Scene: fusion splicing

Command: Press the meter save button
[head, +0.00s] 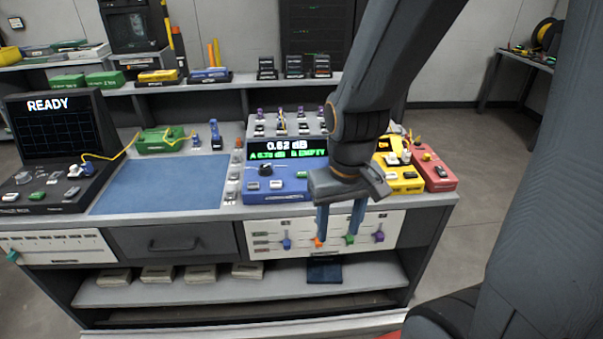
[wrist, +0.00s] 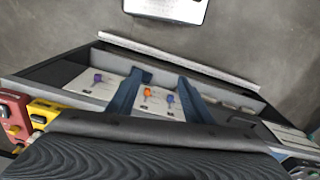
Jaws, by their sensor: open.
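The blue meter (head: 285,170) stands on the workbench in the head view. Its display reads 0.62 dB, with smaller green text below that includes the word EMPTY. A black knob, pale buttons and a green button (head: 301,174) show on its front; I cannot read which one is the save button. My gripper (head: 340,222) hangs in front of the bench's right half, its blue fingers apart and pointing down. It covers the meter's right side. In the wrist view the open fingers (wrist: 158,95) span the white panel with coloured knobs, and nothing is between them.
A yellow device (head: 403,178) and a red device (head: 437,172) stand right of the meter. A black READY unit (head: 55,140) and a blue mat (head: 160,184) lie left.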

